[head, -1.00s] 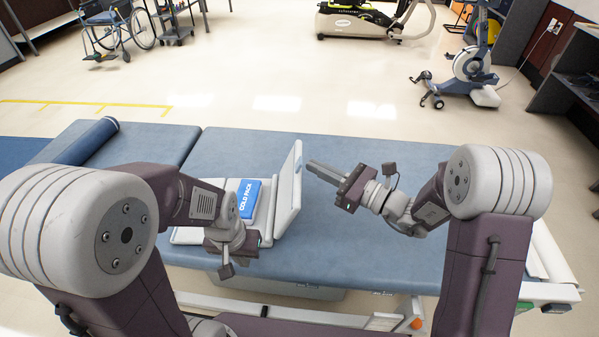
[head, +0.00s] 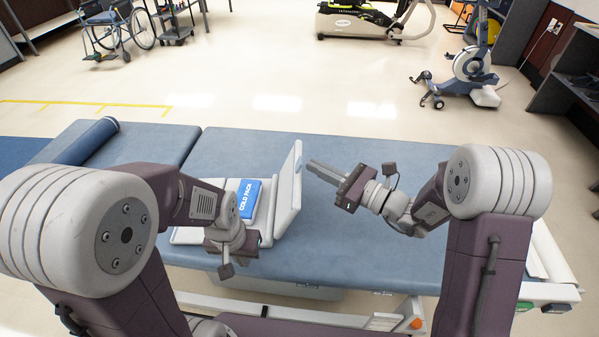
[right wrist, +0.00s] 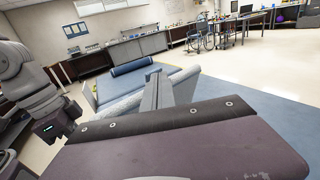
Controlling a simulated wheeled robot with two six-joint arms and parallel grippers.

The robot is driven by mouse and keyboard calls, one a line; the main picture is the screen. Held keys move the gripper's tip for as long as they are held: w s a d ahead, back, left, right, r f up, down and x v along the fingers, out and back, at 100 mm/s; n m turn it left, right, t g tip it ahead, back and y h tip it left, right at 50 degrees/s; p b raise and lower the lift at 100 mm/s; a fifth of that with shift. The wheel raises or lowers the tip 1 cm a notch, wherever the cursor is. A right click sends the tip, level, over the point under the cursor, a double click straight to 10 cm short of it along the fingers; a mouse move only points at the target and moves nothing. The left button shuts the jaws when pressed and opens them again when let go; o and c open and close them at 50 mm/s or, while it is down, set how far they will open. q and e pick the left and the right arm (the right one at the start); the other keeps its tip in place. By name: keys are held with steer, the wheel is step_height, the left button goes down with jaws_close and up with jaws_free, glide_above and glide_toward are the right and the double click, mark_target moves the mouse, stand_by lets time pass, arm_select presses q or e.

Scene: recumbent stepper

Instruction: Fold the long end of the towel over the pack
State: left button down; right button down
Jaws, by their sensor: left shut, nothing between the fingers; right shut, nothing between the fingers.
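The blue pack (head: 248,199), lettered COLD PACK, lies on the flat part of the white towel (head: 187,236) on the padded table. The towel's long end (head: 289,187) stands up steeply to the right of the pack and does not cover it. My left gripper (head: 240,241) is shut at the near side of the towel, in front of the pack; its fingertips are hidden. My right gripper (head: 320,171) is shut and empty, its fingers pointing left just right of the raised end. Its shut fingers also show in the right wrist view (right wrist: 157,93).
The blue padded table (head: 350,260) is bare right of the towel. A rolled blue bolster (head: 85,140) lies at its left end. A wheelchair (head: 115,35) and exercise machines stand far back on open floor.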

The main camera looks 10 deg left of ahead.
steer(key=shift+a, duration=0.1)
arm_select(q)
steer(key=shift+f, duration=0.15)
arm_select(e)
steer(key=shift+s+a, duration=0.15)
steer(key=shift+a, duration=1.25)
steer(key=shift+s+a+r, duration=0.1)
steer(key=shift+a+r, duration=0.05)
steer(key=shift+a, duration=0.55)
steer(key=shift+s+a+r, duration=0.1)
steer(key=shift+a+r, duration=0.1)
steer(key=shift+a, duration=0.55)
steer(key=shift+a+r, duration=0.15)
steer(key=shift+a, duration=0.55)
arm_select(q)
steer(key=shift+f+b, duration=0.55)
steer(key=shift+b, duration=0.2)
arm_select(e)
steer(key=shift+s+a+f, duration=0.1)
steer(key=shift+s+a, duration=0.05)
steer(key=shift+a, duration=1)
steer(key=shift+s+a+f, duration=0.1)
steer(key=shift+a, duration=1.05)
